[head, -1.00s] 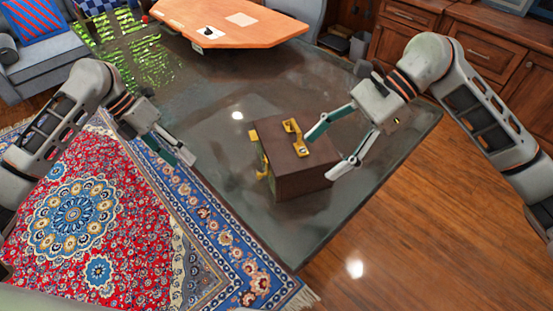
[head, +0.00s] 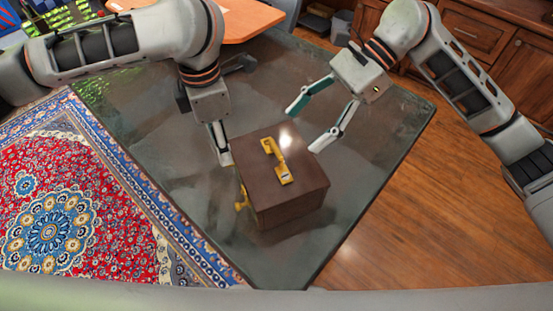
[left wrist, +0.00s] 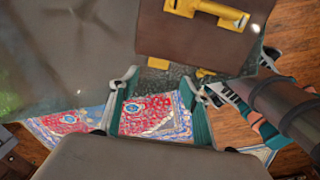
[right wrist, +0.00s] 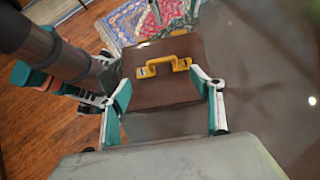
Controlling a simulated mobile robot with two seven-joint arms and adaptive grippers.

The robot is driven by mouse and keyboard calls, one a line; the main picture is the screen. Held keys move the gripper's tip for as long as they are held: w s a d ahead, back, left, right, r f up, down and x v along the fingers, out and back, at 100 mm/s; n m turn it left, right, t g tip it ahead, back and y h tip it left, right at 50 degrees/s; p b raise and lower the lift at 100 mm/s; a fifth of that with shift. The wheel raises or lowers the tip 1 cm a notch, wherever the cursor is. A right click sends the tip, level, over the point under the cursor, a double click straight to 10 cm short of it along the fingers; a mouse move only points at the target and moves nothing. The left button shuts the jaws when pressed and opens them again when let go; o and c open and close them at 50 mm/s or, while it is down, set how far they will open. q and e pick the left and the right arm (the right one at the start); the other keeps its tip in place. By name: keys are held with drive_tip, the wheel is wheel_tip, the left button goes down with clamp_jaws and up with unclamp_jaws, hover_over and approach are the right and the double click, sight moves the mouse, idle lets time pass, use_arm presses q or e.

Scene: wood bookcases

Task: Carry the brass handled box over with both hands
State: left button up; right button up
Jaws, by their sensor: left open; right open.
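The brown box (head: 300,201) sits upright on a dark glossy surface in the head view. It has a yellow brass handle (head: 277,160) on top and another brass handle (head: 241,199) low on its left side. My left gripper (head: 222,158) is at the box's far left corner, its fingers pointing down and partly hidden by its own body. In the left wrist view its fingers are apart with nothing between them, and the box (left wrist: 180,40) lies beyond. My right gripper (head: 302,128) is open above the box's far right side. In the right wrist view the box (right wrist: 150,95) shows between and beyond its fingers.
The dark glass-like surface (head: 350,170) is clear around the box. A patterned red and blue rug (head: 90,210) lies at left. An orange table (head: 245,20) stands at the back, with wooden cabinets (head: 470,45) at back right. Wood floor (head: 420,220) is free at right.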

use_arm(q)
drive_tip(key=shift+w, duration=0.5)
use_arm(e)
drive_tip(key=shift+w+f, duration=0.1)
drive_tip(key=shift+w, duration=0.45)
use_arm(q)
drive_tip(key=shift+s, duration=0.4)
use_arm(e)
drive_tip(key=shift+s, duration=0.45)
use_arm(q)
drive_tip(key=shift+w+f, duration=0.15)
drive_tip(key=shift+f, duration=3.75)
use_arm(e)
drive_tip(key=shift+x, duration=3.8)
drive_tip(key=shift+w, duration=0.15)
